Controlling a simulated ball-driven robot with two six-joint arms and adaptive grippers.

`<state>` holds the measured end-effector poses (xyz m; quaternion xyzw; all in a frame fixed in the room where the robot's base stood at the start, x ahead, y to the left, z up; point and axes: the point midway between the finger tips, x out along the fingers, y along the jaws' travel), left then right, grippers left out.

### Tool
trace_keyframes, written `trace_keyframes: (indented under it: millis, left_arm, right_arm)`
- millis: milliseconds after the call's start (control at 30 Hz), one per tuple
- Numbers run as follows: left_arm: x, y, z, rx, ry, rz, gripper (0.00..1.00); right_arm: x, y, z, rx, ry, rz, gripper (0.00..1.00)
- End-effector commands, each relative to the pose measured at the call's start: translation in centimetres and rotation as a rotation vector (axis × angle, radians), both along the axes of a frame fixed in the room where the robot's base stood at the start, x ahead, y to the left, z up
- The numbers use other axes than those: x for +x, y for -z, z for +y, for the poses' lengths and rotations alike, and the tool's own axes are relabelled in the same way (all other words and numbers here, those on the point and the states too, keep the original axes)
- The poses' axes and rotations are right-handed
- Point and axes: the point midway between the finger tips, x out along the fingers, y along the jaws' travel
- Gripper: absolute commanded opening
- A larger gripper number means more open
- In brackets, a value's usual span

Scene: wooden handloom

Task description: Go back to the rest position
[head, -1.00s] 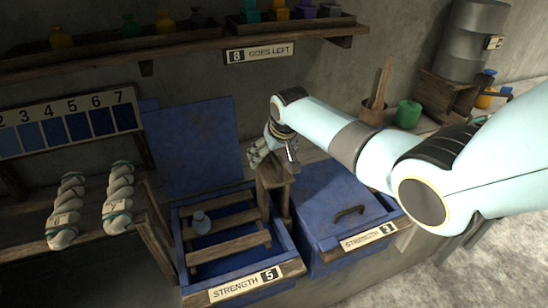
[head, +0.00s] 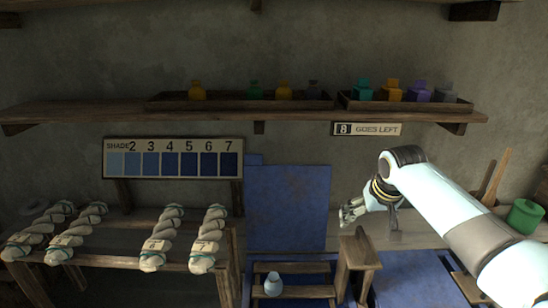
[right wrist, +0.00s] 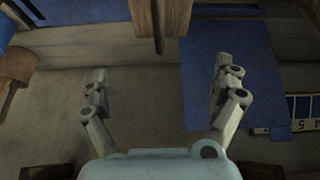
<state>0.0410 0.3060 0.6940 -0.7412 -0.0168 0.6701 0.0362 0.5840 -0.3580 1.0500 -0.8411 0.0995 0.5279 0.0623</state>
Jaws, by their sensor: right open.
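My right gripper (head: 352,212) is at the end of the pale arm coming in from the right in the head view. It hangs in the air near the top of a wooden post (head: 360,250) by the blue vats. In the right wrist view my right gripper (right wrist: 160,78) has its fingers spread wide, with nothing between them. My left gripper is in neither view.
A blue lid (head: 288,208) stands upright behind an open vat with slats and a pale bottle (head: 272,286). Twisted skeins lie on a bench at left, below the shade chart (head: 173,158). A bottle shelf (head: 200,113) runs above. A green pot (head: 525,216) stands at right.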

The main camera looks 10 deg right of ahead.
Motion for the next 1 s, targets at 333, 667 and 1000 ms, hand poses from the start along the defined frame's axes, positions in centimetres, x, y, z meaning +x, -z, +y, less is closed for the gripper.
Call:
trace_keyframes:
  millis: [333, 667, 1000]
  left_arm:
    - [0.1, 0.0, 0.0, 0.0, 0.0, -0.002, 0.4]
    - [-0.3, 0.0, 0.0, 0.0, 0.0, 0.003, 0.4]
    - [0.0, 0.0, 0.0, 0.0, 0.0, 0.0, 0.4]
  right_arm:
    - [-13.5, 1.5, 4.3, -0.05, -0.139, 0.065, 0.96]
    - [-26.6, -2.2, 7.4, -0.078, -0.242, 0.113, 0.96]
    - [-34.2, -6.4, 8.6, -0.087, -0.289, 0.139, 0.96]
